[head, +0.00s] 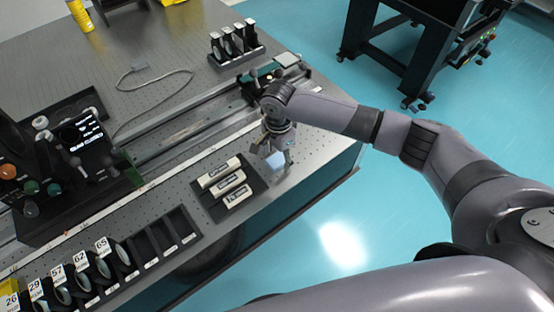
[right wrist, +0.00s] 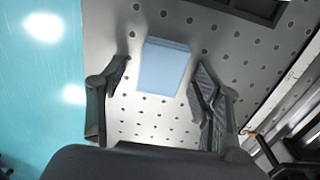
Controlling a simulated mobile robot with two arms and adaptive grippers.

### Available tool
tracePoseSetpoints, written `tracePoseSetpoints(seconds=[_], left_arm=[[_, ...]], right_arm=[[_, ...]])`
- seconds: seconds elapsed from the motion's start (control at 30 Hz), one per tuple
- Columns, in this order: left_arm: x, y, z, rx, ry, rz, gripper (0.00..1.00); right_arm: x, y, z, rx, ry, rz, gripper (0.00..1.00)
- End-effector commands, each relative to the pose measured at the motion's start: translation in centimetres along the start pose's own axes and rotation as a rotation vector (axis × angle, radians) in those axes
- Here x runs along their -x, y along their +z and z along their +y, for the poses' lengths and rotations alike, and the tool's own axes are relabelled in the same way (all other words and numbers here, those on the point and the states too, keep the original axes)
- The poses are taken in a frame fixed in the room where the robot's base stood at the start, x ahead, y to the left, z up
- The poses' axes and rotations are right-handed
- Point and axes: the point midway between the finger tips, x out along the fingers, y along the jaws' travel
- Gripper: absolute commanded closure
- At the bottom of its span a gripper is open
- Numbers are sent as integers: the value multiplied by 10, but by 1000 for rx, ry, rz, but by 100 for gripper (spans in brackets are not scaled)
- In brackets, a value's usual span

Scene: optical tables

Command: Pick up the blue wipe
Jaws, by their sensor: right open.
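The blue wipe (head: 275,160) is a small light blue folded square on the perforated optical table (head: 150,95), near its right front edge. In the right wrist view the wipe (right wrist: 164,67) lies flat-looking between and beyond my open fingertips. My right gripper (head: 270,150) is above the wipe and partly in front of it in the head view. In the right wrist view my right gripper (right wrist: 160,82) is open and empty, with a finger on each side of the wipe. I cannot tell whether the fingers touch the table. My left gripper is not in view.
A dark tray with several white labelled blocks (head: 222,178) lies just left of the wipe. A long rail (head: 190,128) runs behind it. A rack of numbered slots (head: 110,262) stands at the front left. The table edge (head: 330,178) is close on the right.

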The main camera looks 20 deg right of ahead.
Motion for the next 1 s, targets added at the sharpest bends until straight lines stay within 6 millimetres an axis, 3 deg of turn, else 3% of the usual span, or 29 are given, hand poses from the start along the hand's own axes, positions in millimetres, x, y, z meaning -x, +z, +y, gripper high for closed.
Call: tracePoseSetpoints(seconds=[0.2, 0.73, 1.0], left_arm=[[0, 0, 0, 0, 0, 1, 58], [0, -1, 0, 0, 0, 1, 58], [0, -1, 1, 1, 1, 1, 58]], right_arm=[[-1, 0, 0, 1, -1, 0, 40], [0, 0, 0, 1, -1, -1, 75], [1, 0, 0, 1, -2, -1, 75]])
